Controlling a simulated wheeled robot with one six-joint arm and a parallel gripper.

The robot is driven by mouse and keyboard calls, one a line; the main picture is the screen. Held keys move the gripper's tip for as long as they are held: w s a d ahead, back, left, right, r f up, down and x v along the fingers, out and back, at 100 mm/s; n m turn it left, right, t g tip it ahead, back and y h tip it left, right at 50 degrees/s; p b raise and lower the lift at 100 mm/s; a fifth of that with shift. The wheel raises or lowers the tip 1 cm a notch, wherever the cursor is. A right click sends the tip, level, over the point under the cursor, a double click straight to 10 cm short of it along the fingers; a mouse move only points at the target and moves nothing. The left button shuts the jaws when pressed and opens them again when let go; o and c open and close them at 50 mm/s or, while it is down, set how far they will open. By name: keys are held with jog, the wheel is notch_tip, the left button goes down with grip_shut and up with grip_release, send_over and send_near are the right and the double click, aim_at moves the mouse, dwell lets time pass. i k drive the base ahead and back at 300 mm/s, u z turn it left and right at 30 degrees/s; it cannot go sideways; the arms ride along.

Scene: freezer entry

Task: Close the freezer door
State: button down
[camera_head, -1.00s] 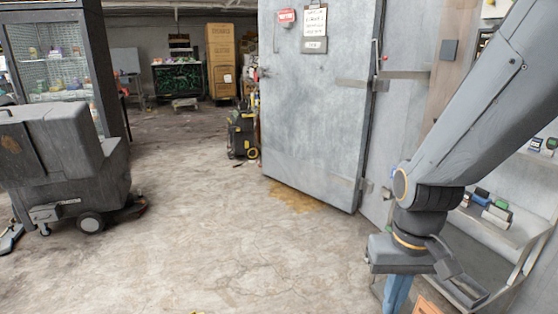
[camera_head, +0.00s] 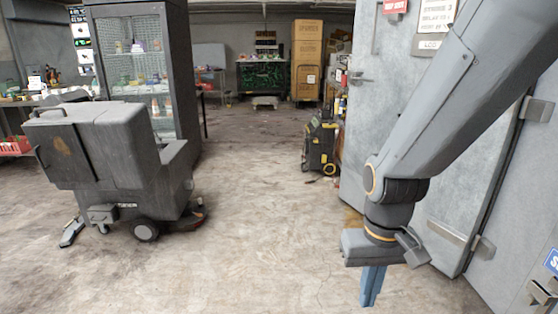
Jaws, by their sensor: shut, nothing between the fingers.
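The freezer door (camera_head: 392,95) is a large grey metal slab standing open on the right of the head view. A latch handle (camera_head: 361,77) is near its left edge, and hinge hardware (camera_head: 538,108) is on its right side. My gripper (camera_head: 370,300) points down in front of the door's lower part, with its blue fingers together and empty. I cannot tell whether it touches the door. My arm hides much of the door's middle, and the top of the door is out of frame.
A grey floor-cleaning machine (camera_head: 100,160) stands at left before a glass display cabinet (camera_head: 135,75). A black and yellow wheeled unit (camera_head: 320,145) stands near the door's left edge. Cartons (camera_head: 306,60) stand at the back. The concrete floor (camera_head: 245,210) between is clear.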

aim_at(389, 51)
jog(key=u, duration=0.1)
jog(key=i, duration=3.5)
jog(key=z, duration=0.6)
jog(key=i, duration=1.2)
jog(key=z, duration=0.15)
